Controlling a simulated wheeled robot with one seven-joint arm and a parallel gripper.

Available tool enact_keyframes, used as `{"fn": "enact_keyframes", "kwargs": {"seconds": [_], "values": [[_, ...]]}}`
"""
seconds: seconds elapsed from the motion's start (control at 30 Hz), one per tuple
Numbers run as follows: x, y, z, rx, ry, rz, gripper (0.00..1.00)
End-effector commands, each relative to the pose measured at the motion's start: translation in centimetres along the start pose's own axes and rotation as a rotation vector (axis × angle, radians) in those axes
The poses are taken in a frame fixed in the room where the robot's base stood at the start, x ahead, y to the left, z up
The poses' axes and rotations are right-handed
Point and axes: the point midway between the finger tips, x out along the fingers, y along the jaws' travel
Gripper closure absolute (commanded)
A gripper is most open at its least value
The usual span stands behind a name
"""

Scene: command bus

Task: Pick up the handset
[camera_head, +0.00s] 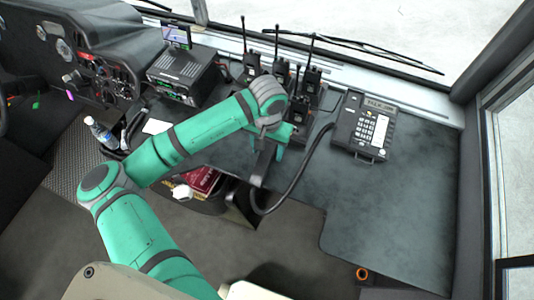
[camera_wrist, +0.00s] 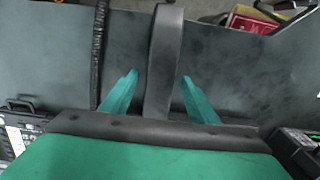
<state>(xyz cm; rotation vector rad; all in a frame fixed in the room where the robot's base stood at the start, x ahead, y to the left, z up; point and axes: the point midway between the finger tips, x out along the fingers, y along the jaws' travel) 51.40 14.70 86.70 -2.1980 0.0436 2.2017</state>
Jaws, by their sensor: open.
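The handset (camera_wrist: 162,62) is a dark grey bar. In the wrist view it runs upright in the picture between the two green fingers of my gripper (camera_wrist: 160,78). A gap shows on each side of it, so the gripper is open around or just above it; the exact height is unclear. In the head view my gripper (camera_head: 266,156) points down over the dark counter, and the handset is mostly hidden there. A black cord (camera_head: 301,178) loops from the phone base (camera_head: 362,125) towards it. The cord (camera_wrist: 98,50) also shows left of the fingers in the wrist view.
Several black radios with antennas (camera_head: 311,80) stand in chargers just behind my gripper. A radio unit (camera_head: 182,75) with a small screen sits further left. The counter (camera_head: 390,205) is bare at right. Its front edge has a cut-out with a red item (camera_head: 203,180) below.

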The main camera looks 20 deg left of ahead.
Motion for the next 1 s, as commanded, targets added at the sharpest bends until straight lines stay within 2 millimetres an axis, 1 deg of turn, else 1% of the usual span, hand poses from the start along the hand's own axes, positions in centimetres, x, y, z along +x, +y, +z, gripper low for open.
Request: {"fn": "enact_keyframes", "kwargs": {"seconds": [0.1, 0.33, 0.37, 0.4, 0.47, 0.5, 0.53, 0.6, 0.87, 1.0], "values": [[0.79, -0.12, 0.07, -0.002, 0.0, 0.002, 0.45], [0.91, -0.54, 0.2, -0.01, 0.0, 0.001, 0.45], [0.91, -0.5, 0.19, -0.01, 0.0, 0.001, 0.5], [0.9, -0.42, 0.16, -0.008, 0.0, 0.001, 0.6], [0.9, -0.28, 0.11, -0.005, 0.001, 0.001, 0.74], [0.89, -0.2, 0.08, -0.004, 0.0, 0.001, 0.84], [0.89, -0.14, 0.06, -0.003, 0.0, 0.001, 0.91], [0.87, -0.05, 0.02, -0.001, 0.001, 0.001, 0.98], [0.76, 0.05, -0.02, 0.001, 0.001, 0.001, 0.98], [0.08, 0.04, -0.04, 0.001, 0.002, 0.001, 0.98]]}}
